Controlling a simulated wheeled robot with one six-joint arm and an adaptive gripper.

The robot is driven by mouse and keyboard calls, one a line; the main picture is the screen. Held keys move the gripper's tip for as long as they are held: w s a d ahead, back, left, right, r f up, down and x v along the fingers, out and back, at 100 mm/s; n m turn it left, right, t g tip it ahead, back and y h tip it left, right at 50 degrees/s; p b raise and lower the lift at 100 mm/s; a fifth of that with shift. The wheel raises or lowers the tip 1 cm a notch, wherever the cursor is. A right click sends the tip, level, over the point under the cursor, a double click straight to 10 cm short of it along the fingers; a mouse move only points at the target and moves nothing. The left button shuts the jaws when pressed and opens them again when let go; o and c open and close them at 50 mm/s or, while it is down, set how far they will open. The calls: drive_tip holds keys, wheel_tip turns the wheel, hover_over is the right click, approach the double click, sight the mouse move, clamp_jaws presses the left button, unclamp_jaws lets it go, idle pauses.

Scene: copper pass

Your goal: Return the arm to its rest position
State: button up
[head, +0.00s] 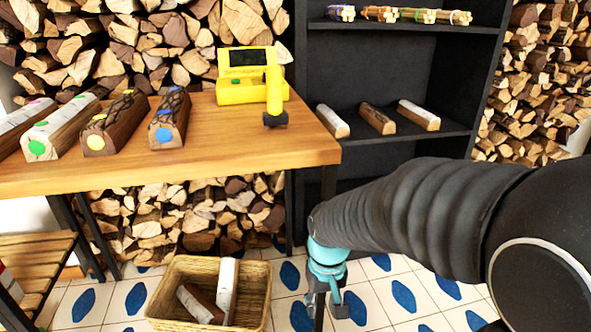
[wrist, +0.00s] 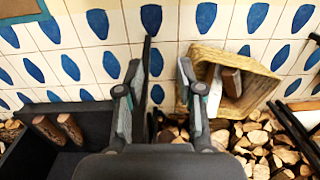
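My gripper (head: 326,303) hangs low at the end of my black arm, right of the wicker basket, with its fingers pointing down. In the wrist view my gripper (wrist: 161,75) shows two fingers spread apart with patterned floor tiles between them. It is open and holds nothing. No marker of a rest position shows.
A wicker basket (head: 165,290) with a few logs stands on the tiled floor. A wooden table (head: 225,150) bears several logs and a yellow device (head: 247,90). A black shelf (head: 385,70) stands behind my arm. A slatted wooden rack (head: 32,258) is at left.

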drive_tip(key=s+d+r+m+t+p, duration=0.1)
drive_tip(key=s+d+r, duration=0.4)
drive_tip(key=r, duration=0.5)
drive_tip(key=s+d+r+m+t+p, duration=0.1)
drive_tip(key=s+d+r+t+p, duration=0.3)
drive_tip(key=r, duration=0.6)
drive_tip(key=shift+s+d+r+t+p, duration=0.15)
drive_tip(key=shift+s+d+t+p, duration=0.3)
drive_tip(key=shift+s, duration=0.6)
